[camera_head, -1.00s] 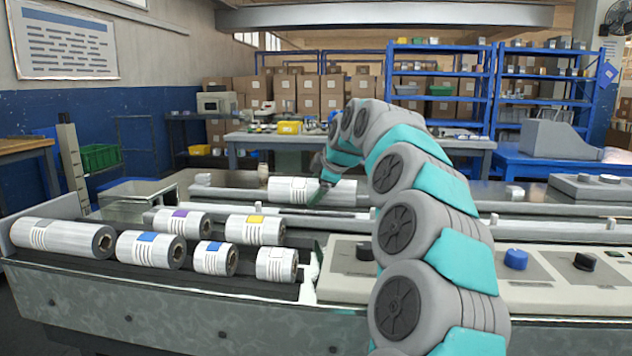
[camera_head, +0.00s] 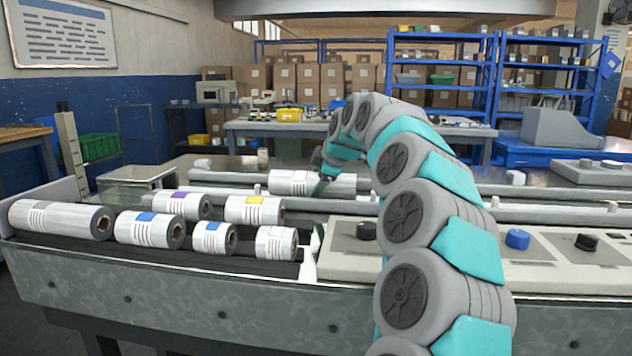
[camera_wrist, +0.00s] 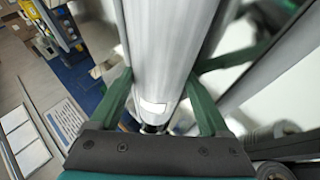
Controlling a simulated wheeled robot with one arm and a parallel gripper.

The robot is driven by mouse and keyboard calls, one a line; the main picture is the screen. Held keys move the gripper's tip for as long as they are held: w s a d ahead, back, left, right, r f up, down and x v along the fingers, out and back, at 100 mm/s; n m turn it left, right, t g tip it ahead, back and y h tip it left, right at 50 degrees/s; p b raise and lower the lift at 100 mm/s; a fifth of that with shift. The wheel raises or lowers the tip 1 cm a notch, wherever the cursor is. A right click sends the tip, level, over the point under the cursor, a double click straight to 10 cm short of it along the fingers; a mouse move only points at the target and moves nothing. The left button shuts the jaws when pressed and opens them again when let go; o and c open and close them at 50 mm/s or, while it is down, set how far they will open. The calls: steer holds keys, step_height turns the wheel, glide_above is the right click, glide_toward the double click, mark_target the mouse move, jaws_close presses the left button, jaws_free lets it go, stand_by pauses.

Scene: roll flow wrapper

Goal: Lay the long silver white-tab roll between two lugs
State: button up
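The long silver roll (camera_head: 345,184) with white label marks lies lengthwise along the machine's infeed, behind the front rail. My gripper (camera_head: 322,184) is around its middle from above. In the wrist view, the silver roll (camera_wrist: 165,45) passes between the two green fingers of my gripper (camera_wrist: 160,88), which look closed against its sides; a white tab shows near the palm. A small pale lug (camera_head: 257,189) stands just left of the roll in the head view. My arm hides the area to the right. Whether the roll touches the bed cannot be told.
A black rack (camera_head: 150,249) at front left holds several silver rolls, including a purple-tab roll (camera_head: 185,205) and a yellow-tab roll (camera_head: 254,210). A control panel with a blue knob (camera_head: 517,239) lies at front right. Long rails (camera_head: 440,211) run along the bed.

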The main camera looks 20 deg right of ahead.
steer(key=shift+o, duration=1.4)
steer(key=shift+f, duration=0.1)
steer(key=v, duration=0.8)
steer(key=shift+b, duration=0.3)
